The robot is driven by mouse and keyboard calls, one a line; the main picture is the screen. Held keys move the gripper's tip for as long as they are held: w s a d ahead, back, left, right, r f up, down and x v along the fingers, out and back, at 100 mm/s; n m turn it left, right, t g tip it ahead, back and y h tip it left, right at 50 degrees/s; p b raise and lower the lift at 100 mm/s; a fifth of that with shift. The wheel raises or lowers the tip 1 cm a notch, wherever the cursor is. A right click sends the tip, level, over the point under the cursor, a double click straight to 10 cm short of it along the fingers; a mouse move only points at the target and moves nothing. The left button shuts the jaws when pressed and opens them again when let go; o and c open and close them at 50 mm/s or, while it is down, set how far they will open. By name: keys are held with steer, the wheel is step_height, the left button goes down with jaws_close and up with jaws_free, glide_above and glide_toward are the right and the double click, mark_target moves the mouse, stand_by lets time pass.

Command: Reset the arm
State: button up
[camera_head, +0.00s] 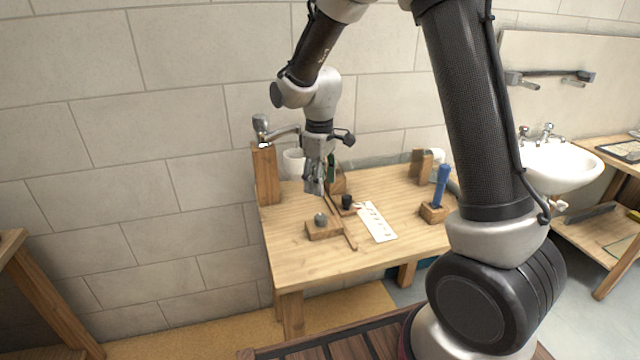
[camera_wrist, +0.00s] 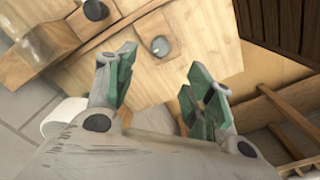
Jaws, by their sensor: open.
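My gripper (camera_head: 314,186) hangs from the arm above the back left part of the wooden table (camera_head: 290,255). In the wrist view its two green-lined fingers (camera_wrist: 155,95) are spread apart with nothing between them. A wooden block with a grey round piece (camera_head: 320,219) sits on the table below and in front of the gripper. A small black cup-like piece (camera_head: 346,201) stands just right of the gripper. The gripper appears to touch none of these.
A tap on a wooden post (camera_head: 266,172) stands at the table's back left, close to the arm. A blue-handled tool (camera_head: 441,185) stands in a block at the right. A white sheet (camera_head: 377,222) lies mid-table. The front of the table is clear. A sink (camera_head: 556,166) is at the right wall.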

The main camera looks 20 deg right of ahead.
steer(key=shift+s, duration=0.1)
steer(key=s+d+r+m+t, duration=0.1)
steer(key=s+d+r+m, duration=0.2)
steer(key=s+d+r, duration=0.2)
steer(key=s+d+r+m+t, duration=0.1)
steer(key=s+d+r+m, duration=0.2)
steer(key=s, duration=0.9)
steer(key=s+d+r+m+t, duration=0.2)
steer(key=s+d+r+m, duration=0.1)
steer(key=s+d+r, duration=0.4)
step_height(320, 180, up, 3)
steer(key=shift+s+f, duration=0.1)
steer(key=shift+s, duration=1.1)
